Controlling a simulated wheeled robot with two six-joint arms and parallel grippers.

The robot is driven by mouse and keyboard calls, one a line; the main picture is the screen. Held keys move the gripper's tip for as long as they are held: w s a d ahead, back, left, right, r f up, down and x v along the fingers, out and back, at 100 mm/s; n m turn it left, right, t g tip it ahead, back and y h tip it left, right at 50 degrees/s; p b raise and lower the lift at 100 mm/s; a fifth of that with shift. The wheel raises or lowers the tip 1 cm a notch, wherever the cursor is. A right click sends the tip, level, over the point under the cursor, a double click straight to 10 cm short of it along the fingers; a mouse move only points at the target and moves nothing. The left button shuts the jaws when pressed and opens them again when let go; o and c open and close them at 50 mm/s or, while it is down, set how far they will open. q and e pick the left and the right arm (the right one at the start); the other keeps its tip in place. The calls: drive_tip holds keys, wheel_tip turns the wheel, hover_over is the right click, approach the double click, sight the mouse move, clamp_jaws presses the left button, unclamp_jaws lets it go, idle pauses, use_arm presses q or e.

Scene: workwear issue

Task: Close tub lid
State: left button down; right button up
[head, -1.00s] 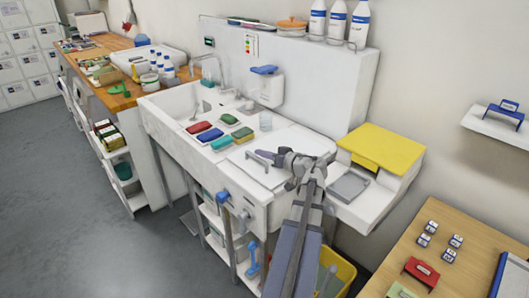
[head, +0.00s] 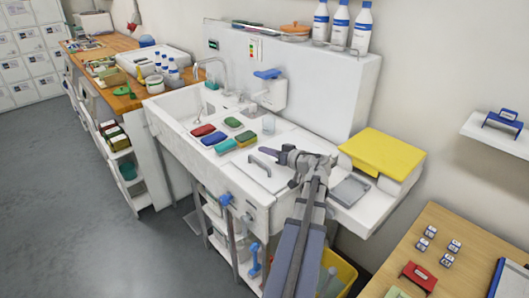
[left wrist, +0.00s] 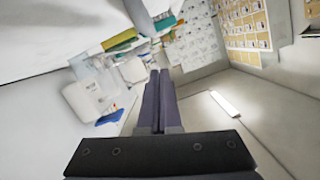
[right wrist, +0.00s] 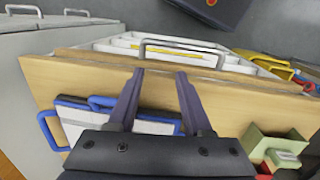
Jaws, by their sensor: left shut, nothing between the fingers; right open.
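A white tub (head: 405,184) with a yellow lid (head: 383,150) stands at the right end of the sink unit in the head view. The lid lies about level across its top, and I see no clear gap under it. My left gripper (head: 272,152) is shut and empty. It is left of the tub, above a white panel (head: 285,172) with a grey bar handle (head: 262,166). The shut fingers also show in the left wrist view (left wrist: 158,85). My right gripper (right wrist: 160,85) is open and empty in the right wrist view, over a wooden surface, away from the tub.
A grey tray (head: 349,190) lies in front of the tub. Several coloured sponges (head: 203,131) lie beside the basin. A soap dispenser (head: 270,92) hangs behind them, with bottles (head: 340,25) on the ledge. A wooden table (head: 440,225) is at right.

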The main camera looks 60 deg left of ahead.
use_arm(q)
drive_tip(key=p+v, duration=0.1)
drive_tip(key=v, duration=0.9)
use_arm(e)
wheel_tip(320, 180, up, 2)
drive_tip(key=shift+r, duration=0.1)
use_arm(q)
drive_tip(key=shift+r, duration=0.1)
